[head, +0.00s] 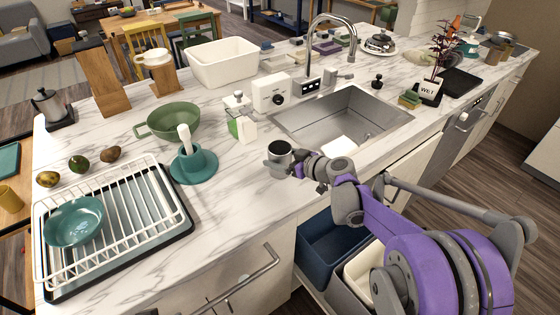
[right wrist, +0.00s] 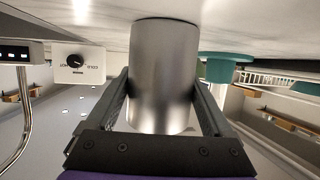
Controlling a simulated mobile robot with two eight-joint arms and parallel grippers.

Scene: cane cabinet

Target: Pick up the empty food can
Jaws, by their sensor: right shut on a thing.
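The empty food can (head: 280,153) is a grey metal cylinder with an open, dark top. It is at the front part of the marble counter, between the teal holder and the sink. My right gripper (head: 290,165) is shut on it from the right side. In the right wrist view the can (right wrist: 164,75) stands between the two fingers of the gripper (right wrist: 165,105), which touch or nearly touch its sides. I cannot tell whether the can's base touches the counter. My left gripper is not in view.
The sink (head: 340,118) lies behind and right of the can. A teal holder with a white brush (head: 193,165) stands to the left, near a dish rack (head: 115,220). A soap bottle (head: 243,125) is behind. Below the counter edge, a drawer with a blue bin (head: 335,248) is open.

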